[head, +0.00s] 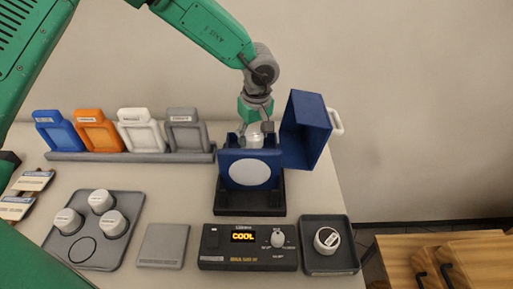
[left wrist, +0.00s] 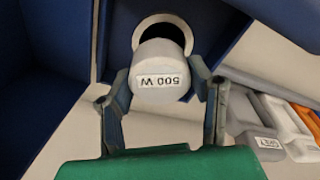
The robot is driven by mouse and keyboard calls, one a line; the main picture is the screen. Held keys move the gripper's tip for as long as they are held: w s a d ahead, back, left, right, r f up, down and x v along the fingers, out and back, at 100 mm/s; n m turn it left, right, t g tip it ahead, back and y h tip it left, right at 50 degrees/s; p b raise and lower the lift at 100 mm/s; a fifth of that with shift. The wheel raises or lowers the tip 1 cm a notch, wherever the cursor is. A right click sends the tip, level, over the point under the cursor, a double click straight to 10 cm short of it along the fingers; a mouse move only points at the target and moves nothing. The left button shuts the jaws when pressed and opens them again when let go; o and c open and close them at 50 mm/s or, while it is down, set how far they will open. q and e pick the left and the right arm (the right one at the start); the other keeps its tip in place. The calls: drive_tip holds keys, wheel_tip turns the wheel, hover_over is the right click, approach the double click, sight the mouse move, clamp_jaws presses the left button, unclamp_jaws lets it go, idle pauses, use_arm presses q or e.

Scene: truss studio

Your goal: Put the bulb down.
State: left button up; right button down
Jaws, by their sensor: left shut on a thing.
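The bulb (left wrist: 163,78), a white cylinder labelled "500 W", is between the fingers of my left gripper (left wrist: 160,95) in the left wrist view. In the head view the bulb (head: 254,139) shows as a pale cap inside the blue lamp housing (head: 235,156), with my left gripper (head: 257,131) shut on it from above. Beyond the bulb is a round opening with a pale ring (left wrist: 142,30); I cannot tell whether the bulb sits in it. The housing's door (head: 304,130) stands open at the right. My right gripper is out of view.
A grey tray (head: 133,205) at left holds three white-capped bulbs and an empty ringed spot. A small tray (head: 332,266) at right holds one capped bulb (head: 326,240). The control box (head: 248,262) reads "COOL". A bare grey pad (head: 163,245) lies left of it. Coloured frames stand in a rack (head: 130,156).

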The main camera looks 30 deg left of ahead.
sight(253, 135)
use_arm(q)
drive_tip(key=f, duration=0.2)
drive_tip(key=a+f, duration=0.1)
drive_tip(key=f, duration=0.1)
drive_tip(key=shift+a+f, duration=0.1)
drive_tip(key=shift+f, duration=0.2)
drive_tip(key=shift+d, duration=0.25)
drive_tip(key=shift+d+f, duration=0.1)
drive_tip(key=shift+f, duration=0.05)
drive_tip(key=o, duration=1.2)
drive_tip(key=r, duration=0.8)
drive_tip(key=d+r, duration=0.1)
drive_tip(key=r, duration=0.3)
drive_tip(key=shift+s+r, duration=0.1)
drive_tip(key=shift+s, duration=0.3)
